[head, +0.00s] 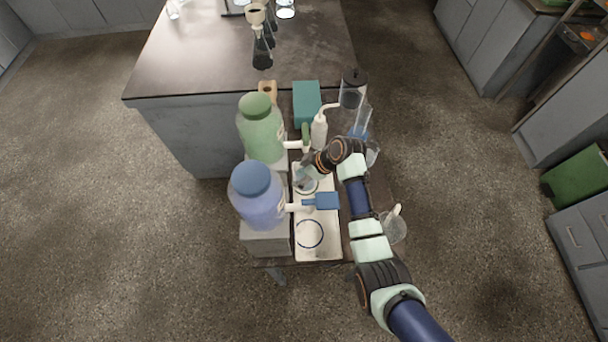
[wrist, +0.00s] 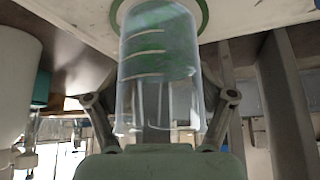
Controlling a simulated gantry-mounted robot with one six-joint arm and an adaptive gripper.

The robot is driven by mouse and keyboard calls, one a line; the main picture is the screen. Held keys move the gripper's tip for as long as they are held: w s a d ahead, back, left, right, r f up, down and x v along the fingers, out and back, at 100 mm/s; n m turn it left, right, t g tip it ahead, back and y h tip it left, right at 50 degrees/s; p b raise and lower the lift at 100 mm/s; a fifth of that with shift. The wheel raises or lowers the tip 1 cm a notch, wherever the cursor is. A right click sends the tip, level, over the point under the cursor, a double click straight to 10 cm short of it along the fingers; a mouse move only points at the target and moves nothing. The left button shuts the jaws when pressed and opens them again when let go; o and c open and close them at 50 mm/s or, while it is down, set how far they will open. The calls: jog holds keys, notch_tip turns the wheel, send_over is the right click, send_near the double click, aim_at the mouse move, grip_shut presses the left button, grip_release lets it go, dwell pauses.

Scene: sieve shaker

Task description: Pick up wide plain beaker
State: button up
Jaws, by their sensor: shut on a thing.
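A clear wide beaker (wrist: 158,75) with white graduation lines fills the middle of the wrist view. My gripper (wrist: 160,112) is shut on it, with one finger on each side. One end of the beaker is at a green ring (wrist: 205,14) on a pale surface; I cannot tell whether it touches. In the head view my gripper (head: 308,168) is over the white tray (head: 328,248), beside the green-capped jug. The beaker there (head: 303,178) is small and partly hidden by my gripper and arm.
A green jug (head: 262,135) and a blue jug (head: 257,198) with spouts stand left of the tray. A blue ring (head: 309,234) marks the tray's near part. A white wash bottle (head: 319,132), a teal box (head: 306,103) and a glass jug (head: 393,230) stand around it.

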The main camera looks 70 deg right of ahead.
jog(key=shift+r, duration=0.2)
jog(key=c, duration=0.3)
jog(key=shift+r, duration=0.3)
jog(key=shift+c, duration=0.4)
jog(key=s+p, duration=0.1)
jog(key=s, duration=0.7)
jog(key=shift+d+p, duration=0.2)
jog(key=shift+p, duration=0.1)
jog(key=shift+c, duration=0.3)
notch_tip(320, 180, up, 14)
jog(key=p, duration=0.3)
